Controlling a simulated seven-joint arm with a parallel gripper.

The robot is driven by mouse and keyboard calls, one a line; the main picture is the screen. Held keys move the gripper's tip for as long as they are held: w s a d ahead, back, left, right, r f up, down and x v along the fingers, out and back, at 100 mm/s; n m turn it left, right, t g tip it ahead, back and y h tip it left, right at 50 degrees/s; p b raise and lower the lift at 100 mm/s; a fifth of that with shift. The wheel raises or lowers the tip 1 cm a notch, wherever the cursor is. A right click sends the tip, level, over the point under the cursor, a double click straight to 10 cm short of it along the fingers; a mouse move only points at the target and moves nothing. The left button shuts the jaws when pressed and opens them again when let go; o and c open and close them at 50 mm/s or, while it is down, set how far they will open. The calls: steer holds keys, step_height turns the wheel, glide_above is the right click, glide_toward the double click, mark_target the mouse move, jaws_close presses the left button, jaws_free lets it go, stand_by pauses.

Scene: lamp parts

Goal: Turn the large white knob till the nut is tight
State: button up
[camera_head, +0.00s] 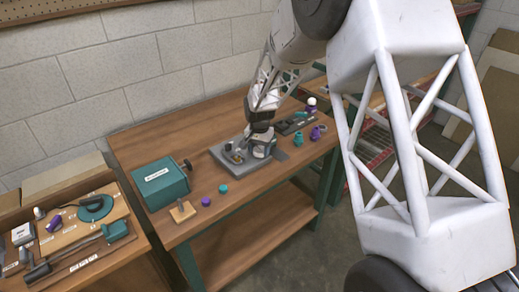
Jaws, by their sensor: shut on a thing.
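My gripper (262,150) reaches down over a grey base plate (222,154) on the wooden workbench. Its fingers are shut on a part standing on that plate. The part is small and mostly hidden by the gripper; it appears to be the large white knob, but I cannot make out its outline. The nut cannot be made out from here, nor how tightly it sits. Small metal and brass-coloured pieces (236,154) show on the plate, left of the gripper.
A teal box (160,184) with a dark side knob stands at the bench's left. Small teal (223,188) and purple (206,201) pieces lie near the front edge. More small parts (298,139) crowd the right. A side table (75,240) holds tools at left.

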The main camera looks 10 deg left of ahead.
mark_target(259, 150)
steer(key=shift+m, duration=1.9)
steer(key=o, duration=0.9)
steer(key=shift+r, duration=0.15)
steer(key=shift+r, duration=3.8)
